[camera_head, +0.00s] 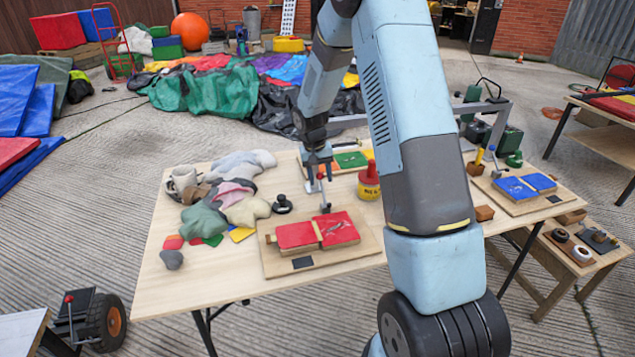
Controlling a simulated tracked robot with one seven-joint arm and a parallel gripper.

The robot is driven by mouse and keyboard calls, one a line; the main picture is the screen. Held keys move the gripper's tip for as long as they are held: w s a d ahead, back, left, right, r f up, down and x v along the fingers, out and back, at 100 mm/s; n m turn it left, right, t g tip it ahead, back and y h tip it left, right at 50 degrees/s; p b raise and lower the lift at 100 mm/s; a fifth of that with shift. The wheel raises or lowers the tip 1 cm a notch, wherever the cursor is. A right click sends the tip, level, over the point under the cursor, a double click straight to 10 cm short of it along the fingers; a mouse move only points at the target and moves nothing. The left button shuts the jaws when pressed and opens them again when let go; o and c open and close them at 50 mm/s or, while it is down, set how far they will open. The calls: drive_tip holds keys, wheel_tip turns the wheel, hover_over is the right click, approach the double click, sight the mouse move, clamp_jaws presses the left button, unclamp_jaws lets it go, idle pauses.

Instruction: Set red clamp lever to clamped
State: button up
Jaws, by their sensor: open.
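The near fixture is a wooden board (290,267) on the table, bearing two red pads (318,232) with a pale wooden strip between them. A small metal clamp (325,207) stands at the back edge of the red pads. A small red tip, apparently the clamp's lever (321,176), shows above it, raised. My gripper (320,180) points down from above, open, with its fingers around or just beside that red tip. Contact cannot be told at this size. My arm hides part of the table to the right.
A fixture with green pads (350,160) lies behind, one with blue pads (525,187) at right. Cloths (205,222) and a black round item (282,204) lie left. The table's front-left corner is clear.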

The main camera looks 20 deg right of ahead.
drive_tip(key=shift+d+f, duration=0.2)
drive_tip(key=shift+f, duration=0.9)
drive_tip(key=shift+c, duration=0.2)
clamp_jaws()
